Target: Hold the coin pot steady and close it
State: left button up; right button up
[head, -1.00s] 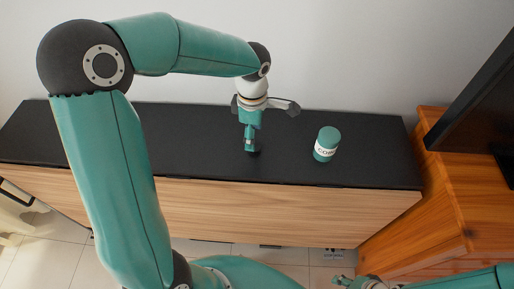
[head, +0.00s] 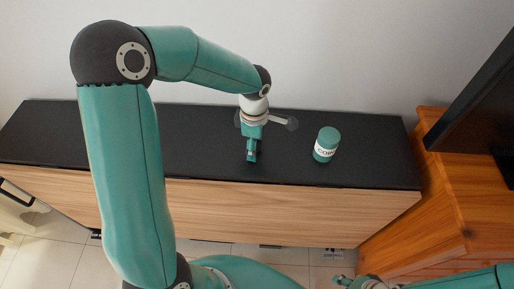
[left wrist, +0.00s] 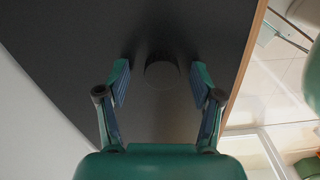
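The coin pot (head: 326,146) is a teal cylinder with a white lettered label. It stands upright on the black cabinet top, right of my left gripper and apart from it. Its top looks plain teal; I cannot tell whether a lid is on it. My left gripper (head: 251,157) points down over the cabinet top. In the left wrist view its two fingers (left wrist: 162,88) are spread, with a dark round disc (left wrist: 162,74) lying between and just beyond them; it may be a lid. My right gripper (head: 352,282) is low at the bottom edge, partly cut off, away from the pot.
The black cabinet top (head: 90,135) is otherwise clear, with a white wall behind it. An orange wooden unit (head: 445,200) with a dark screen (head: 480,110) stands at the right. Pale tiled floor (head: 225,250) lies in front.

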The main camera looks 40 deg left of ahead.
pick_arm(q)
jog(key=c, duration=0.7)
jog(key=shift+r, duration=0.15)
notch_tip(320, 180, up, 20)
jog(key=shift+f+p, duration=0.1)
jog(key=shift+p, duration=0.75)
